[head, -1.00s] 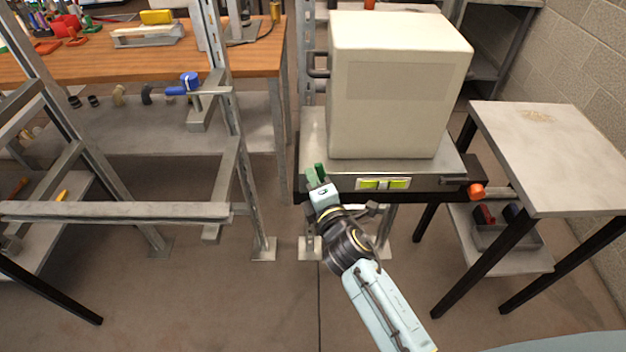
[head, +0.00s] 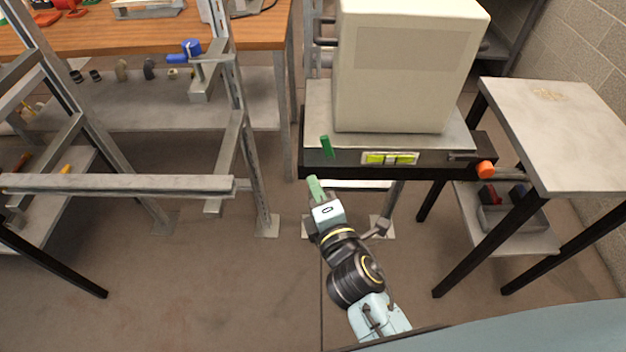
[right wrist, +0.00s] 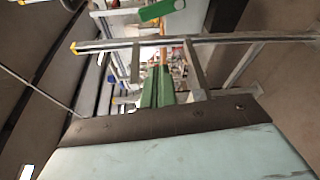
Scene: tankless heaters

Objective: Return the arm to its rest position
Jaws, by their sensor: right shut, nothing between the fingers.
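My right gripper (head: 315,186) has green fingers and is shut with nothing between them. It is in front of and below the front edge of the black-framed cart (head: 345,168). A green handle (head: 326,146) stands at the left of that front edge, and a visible gap separates it from my fingertips. In the right wrist view my green fingers (right wrist: 157,88) lie together, and a green piece (right wrist: 160,9), seemingly the handle, shows at the top. My left gripper is not in view.
A cream heater box (head: 400,75) stands on the cart, which has an orange knob (head: 485,169) at its right. A grey-topped side table (head: 560,130) is at the right. A metal frame (head: 120,184) is at the left, before a wooden workbench (head: 130,33). Floor between is clear.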

